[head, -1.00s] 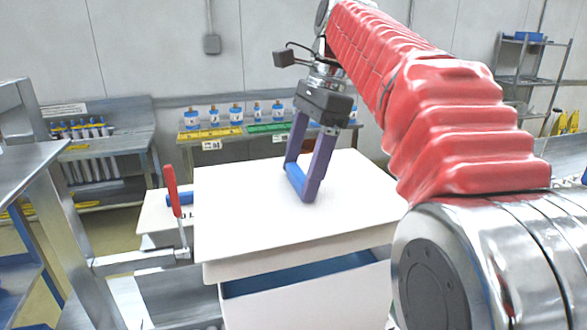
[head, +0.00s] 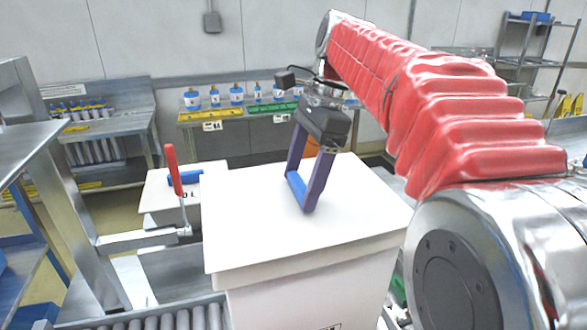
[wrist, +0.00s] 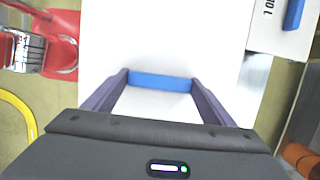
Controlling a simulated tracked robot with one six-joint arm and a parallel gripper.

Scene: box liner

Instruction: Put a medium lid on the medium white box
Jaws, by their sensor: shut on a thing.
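A large white lid (head: 260,240) lies over the top of a white box (head: 310,292) in the head view. No gap shows between lid and box on the visible sides. My gripper (head: 302,196) is shut on the blue handle (head: 296,187) on top of the lid. In the wrist view the purple fingers of my gripper (wrist: 160,92) stand at both ends of the blue handle (wrist: 160,81), with the white lid (wrist: 165,35) beneath. The far side of the box is hidden by the lid.
A smaller white box with a blue-handled lid (head: 160,184) stands at left behind. A red-handled clamp (head: 174,172) stands close to the lid's left edge. A roller conveyor (head: 165,318) runs along the front left. Shelves and benches line the wall.

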